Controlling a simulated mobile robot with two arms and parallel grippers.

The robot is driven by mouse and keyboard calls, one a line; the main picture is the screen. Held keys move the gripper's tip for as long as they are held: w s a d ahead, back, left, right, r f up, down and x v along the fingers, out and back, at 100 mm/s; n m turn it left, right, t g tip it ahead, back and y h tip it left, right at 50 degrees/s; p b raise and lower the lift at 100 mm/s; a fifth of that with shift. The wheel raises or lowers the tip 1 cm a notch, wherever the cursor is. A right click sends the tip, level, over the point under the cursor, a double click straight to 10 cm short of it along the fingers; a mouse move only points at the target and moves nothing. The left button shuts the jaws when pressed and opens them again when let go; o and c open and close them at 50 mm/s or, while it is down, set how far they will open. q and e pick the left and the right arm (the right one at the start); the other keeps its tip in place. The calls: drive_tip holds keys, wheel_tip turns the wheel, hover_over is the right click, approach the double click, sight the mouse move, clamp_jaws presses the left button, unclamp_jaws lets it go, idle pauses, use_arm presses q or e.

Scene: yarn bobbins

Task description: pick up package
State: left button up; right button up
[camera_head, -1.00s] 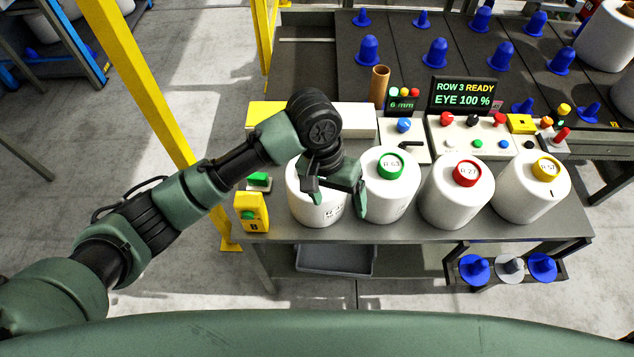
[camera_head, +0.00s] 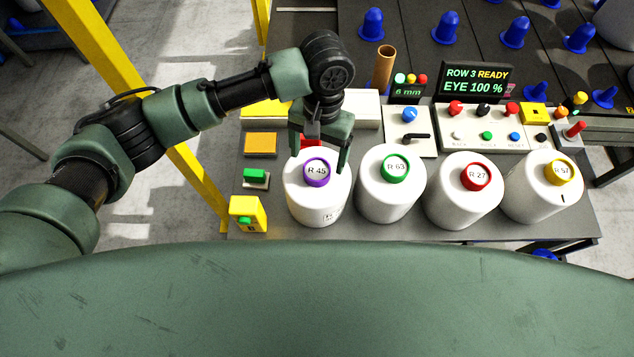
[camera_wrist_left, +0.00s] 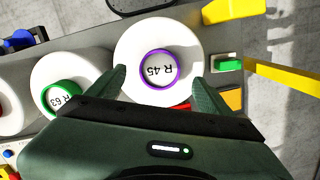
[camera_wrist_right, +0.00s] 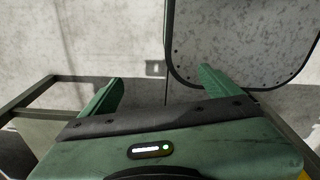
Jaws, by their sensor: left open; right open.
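A white bobbin with a purple ring marked R 45 (camera_head: 316,196) stands upright at the left end of a row on the grey table. To its right stand bobbins with a green ring R 63 (camera_head: 390,185), a red ring R 27 (camera_head: 464,192) and a yellow ring R 57 (camera_head: 544,187). In the left wrist view the R 45 bobbin (camera_wrist_left: 130,62) lies just beyond the two open fingertips. My right gripper (camera_wrist_right: 158,85) is open and empty, away from the bobbins. No thing plainly labelled a package shows.
Behind the row stand a control panel (camera_head: 480,131), a lit sign (camera_head: 475,80) and a brown tube (camera_head: 384,66). A yellow box (camera_head: 247,212) stands at the left table edge, near a yellow post (camera_head: 115,75). Blue pegs fill the dark rack behind.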

sight(317, 168)
use_arm(q)
drive_tip(key=f, duration=0.1)
drive_tip(key=f+p, duration=0.1)
drive_tip(key=shift+s+a+f, duration=0.1)
drive_tip(key=shift+s+f, duration=0.15)
drive_tip(key=shift+f, duration=0.9)
drive_tip(key=c, duration=1.7)
clamp_jaws()
drive_tip(key=shift+w+r, duration=0.15)
use_arm(e)
drive_tip(key=shift+w+d+r, duration=0.1)
drive_tip(key=shift+w+r, duration=0.3)
drive_tip(key=shift+r, duration=0.35)
